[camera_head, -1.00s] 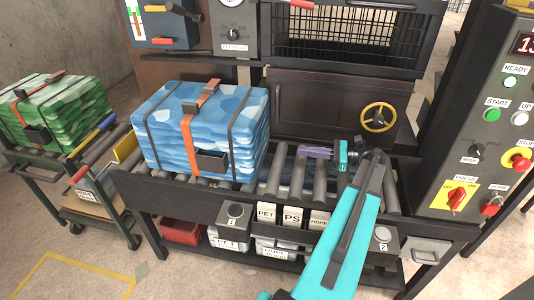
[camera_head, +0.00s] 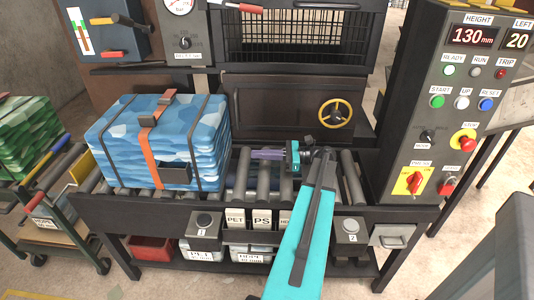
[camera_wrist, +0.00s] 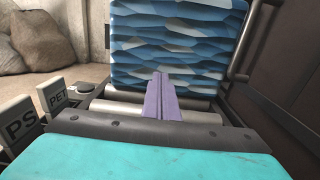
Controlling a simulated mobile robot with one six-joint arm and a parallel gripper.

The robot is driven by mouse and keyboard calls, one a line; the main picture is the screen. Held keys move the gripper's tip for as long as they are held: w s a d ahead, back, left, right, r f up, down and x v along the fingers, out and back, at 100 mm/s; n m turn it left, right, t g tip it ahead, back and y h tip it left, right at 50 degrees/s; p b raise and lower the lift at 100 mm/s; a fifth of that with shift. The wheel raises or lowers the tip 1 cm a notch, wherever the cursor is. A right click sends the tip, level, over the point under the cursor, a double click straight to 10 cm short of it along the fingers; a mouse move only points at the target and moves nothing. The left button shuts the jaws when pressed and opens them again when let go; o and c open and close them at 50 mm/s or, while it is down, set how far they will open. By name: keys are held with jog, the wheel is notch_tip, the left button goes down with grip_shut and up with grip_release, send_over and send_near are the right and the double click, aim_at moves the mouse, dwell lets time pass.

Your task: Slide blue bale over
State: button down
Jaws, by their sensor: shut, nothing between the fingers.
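The blue bale (camera_head: 165,135), strapped with dark bands and one orange band, sits on the left part of the roller table (camera_head: 130,209). A dark block is on its front face. In the wrist view the blue bale (camera_wrist: 178,45) stands straight ahead across the rollers. My gripper (camera_head: 254,154) is low over the rollers to the right of the bale, its purple fingers shut and pointing left at the bale's side. In the wrist view the shut fingers (camera_wrist: 158,78) overlap the bale's lower edge; I cannot tell whether they touch it.
A green bale (camera_head: 24,135) rests on a cart at the left. A dark press with a yellow handwheel (camera_head: 335,113) stands behind the rollers. A control panel (camera_head: 468,100) is at the right. Button boxes (camera_head: 207,222) line the table's front. Bare rollers (camera_head: 350,175) lie right of my gripper.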

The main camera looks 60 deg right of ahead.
aim_at(224, 153)
jog(key=p+x, duration=0.1)
jog(key=x, duration=0.9)
jog(key=shift+w+r, duration=0.1)
dwell(0.3)
